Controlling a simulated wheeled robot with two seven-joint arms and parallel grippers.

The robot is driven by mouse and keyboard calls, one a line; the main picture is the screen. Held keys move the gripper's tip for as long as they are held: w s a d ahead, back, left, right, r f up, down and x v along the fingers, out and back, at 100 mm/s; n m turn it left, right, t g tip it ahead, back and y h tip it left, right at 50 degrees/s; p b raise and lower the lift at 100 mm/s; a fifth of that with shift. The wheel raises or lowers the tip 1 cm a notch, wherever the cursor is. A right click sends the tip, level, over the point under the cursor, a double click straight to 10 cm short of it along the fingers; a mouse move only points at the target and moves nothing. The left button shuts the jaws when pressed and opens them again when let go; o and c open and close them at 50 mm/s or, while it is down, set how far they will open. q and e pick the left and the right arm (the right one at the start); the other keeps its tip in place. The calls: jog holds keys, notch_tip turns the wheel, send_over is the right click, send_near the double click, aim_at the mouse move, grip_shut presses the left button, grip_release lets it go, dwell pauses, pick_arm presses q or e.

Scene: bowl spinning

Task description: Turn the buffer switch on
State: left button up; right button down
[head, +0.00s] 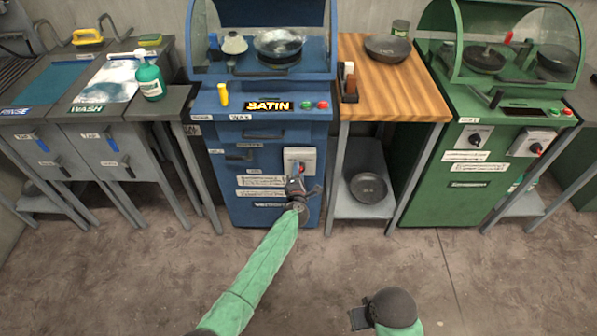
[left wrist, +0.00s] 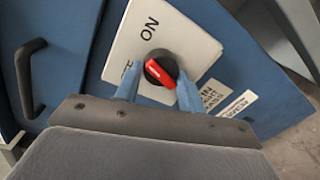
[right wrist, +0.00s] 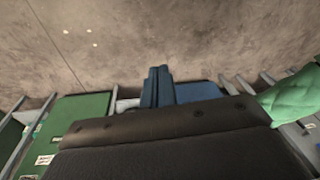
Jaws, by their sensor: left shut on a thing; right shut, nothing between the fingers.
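The blue machine (head: 262,205) stands in the middle of the head view. Its front has a white switch plate (head: 297,155), which also shows in the left wrist view (left wrist: 189,32) with "ON" printed on it. On the plate is a round black knob with a red handle (left wrist: 160,70), lying slanted in that view. My left gripper (head: 299,182) is at the knob. In the left wrist view its two blue fingers (left wrist: 158,78) are shut on the knob, one on each side. My right gripper (head: 358,318) is shut and empty, low over the floor; its fingers (right wrist: 157,75) are together.
A wooden table (head: 400,95) with a pan stands right of the blue machine. A green machine (head: 455,195) with its own knobs is farther right. Wash and rinse counters (head: 95,90) are at the left. The floor (head: 130,265) in front is clear.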

pick_arm(q)
jog(key=shift+d+r+m+y+p, duration=0.1)
jog(key=shift+m+y+p, duration=0.05)
jog(key=shift+m+p, duration=1.15)
jog(key=shift+r+m+y+p, duration=0.1)
jog(key=shift+m+y+p, duration=0.05)
jog(key=shift+m+p, duration=1.15)
pick_arm(e)
notch_tip(320, 180, down, 20)
jog(key=w, duration=0.1)
jog(key=shift+d+f, duration=0.2)
pick_arm(q)
jog(key=o, duration=0.9)
jog(key=shift+o, duration=0.2)
jog(key=shift+s, duration=0.1)
